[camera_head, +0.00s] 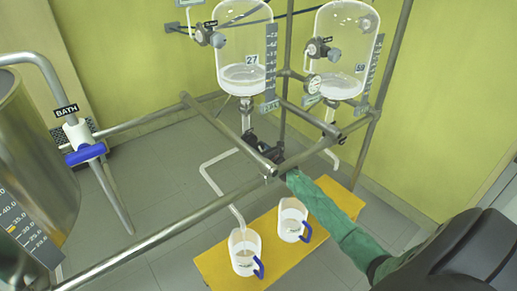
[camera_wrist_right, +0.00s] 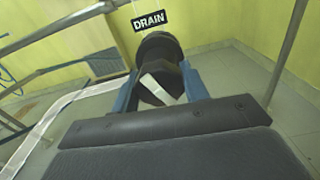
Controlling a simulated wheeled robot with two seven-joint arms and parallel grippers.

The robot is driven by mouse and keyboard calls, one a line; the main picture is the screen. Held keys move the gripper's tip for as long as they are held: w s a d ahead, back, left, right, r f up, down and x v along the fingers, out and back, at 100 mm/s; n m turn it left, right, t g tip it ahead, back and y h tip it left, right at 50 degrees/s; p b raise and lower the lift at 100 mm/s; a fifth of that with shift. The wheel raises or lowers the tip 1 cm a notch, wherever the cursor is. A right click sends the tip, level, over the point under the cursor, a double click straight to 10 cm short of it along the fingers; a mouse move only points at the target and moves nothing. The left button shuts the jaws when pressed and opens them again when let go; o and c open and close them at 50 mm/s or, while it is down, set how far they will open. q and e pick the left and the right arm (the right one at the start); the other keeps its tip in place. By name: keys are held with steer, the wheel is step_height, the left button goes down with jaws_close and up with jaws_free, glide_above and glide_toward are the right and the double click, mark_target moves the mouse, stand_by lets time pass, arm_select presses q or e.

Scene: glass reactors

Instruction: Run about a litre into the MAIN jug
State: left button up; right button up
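Two white jugs with blue handles stand upright on a yellow platform (camera_head: 214,268): a front jug (camera_head: 241,250) and a back jug (camera_head: 290,217). Their small labels are unreadable, and I cannot tell their liquid level. A white outlet pipe (camera_head: 222,186) runs from under the left glass vessel (camera_head: 243,52) down to the front jug's mouth. My right gripper (camera_head: 268,152) is at the valve below that vessel. In the right wrist view its blue fingers (camera_wrist_right: 158,88) close on both sides of a black handle (camera_wrist_right: 160,50) with a white stripe, under a DRAIN tag (camera_wrist_right: 148,21). My left gripper is out of view.
A right glass vessel (camera_head: 346,45) with pale liquid hangs on the same metal frame (camera_head: 150,238). A steel bath tank (camera_head: 38,160) with a blue-handled BATH valve (camera_head: 84,150) stands at the left.

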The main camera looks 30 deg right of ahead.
steer(key=shift+c, duration=1.4)
steer(key=shift+m, duration=0.7)
steer(key=shift+m+p, duration=0.35)
steer(key=shift+m, duration=0.05)
steer(key=m+p, duration=0.3)
steer(key=m, duration=0.7)
steer(key=shift+r, duration=0.15)
steer(key=m+p, duration=0.3)
steer(key=m, duration=0.5)
steer(key=shift+m+p, duration=0.35)
steer(key=shift+m, duration=0.05)
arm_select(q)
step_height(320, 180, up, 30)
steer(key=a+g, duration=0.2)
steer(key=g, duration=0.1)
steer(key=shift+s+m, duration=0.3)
arm_select(e)
steer(key=shift+m, duration=0.5)
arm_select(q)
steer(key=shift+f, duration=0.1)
